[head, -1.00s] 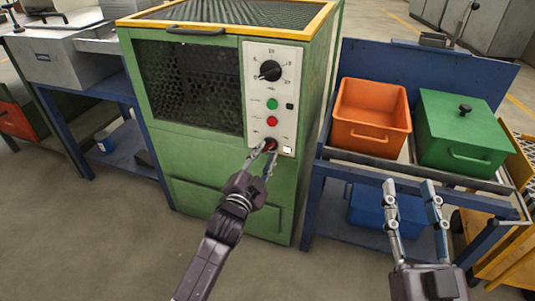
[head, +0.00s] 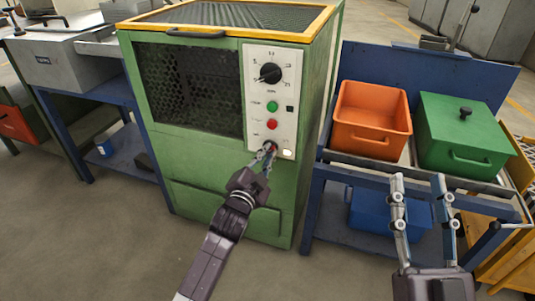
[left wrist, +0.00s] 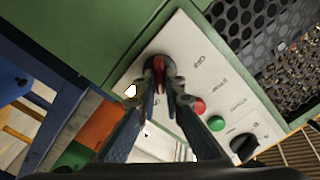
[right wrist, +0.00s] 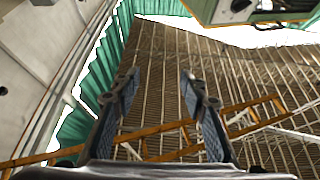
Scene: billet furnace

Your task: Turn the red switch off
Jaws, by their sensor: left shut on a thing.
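The red switch (left wrist: 159,64) is a small knob at the bottom of the white control panel (head: 285,60) on the green furnace cabinet. In the head view only a little of the switch (head: 270,146) shows behind my fingertips. My left gripper (head: 266,152) reaches up to it. In the left wrist view my left gripper (left wrist: 161,72) is shut on the switch, with one finger on each side. Its exact angle is hard to read. My right gripper (head: 418,178) is open and empty in front of the bench; it also shows open in the right wrist view (right wrist: 160,80).
Above the switch are a red button (head: 272,124), a green button (head: 272,106) and a black dial (head: 270,73). A small white lamp (head: 287,154) is beside it. An orange bin (head: 372,138) and a green lidded box (head: 465,160) stand on the blue bench at right.

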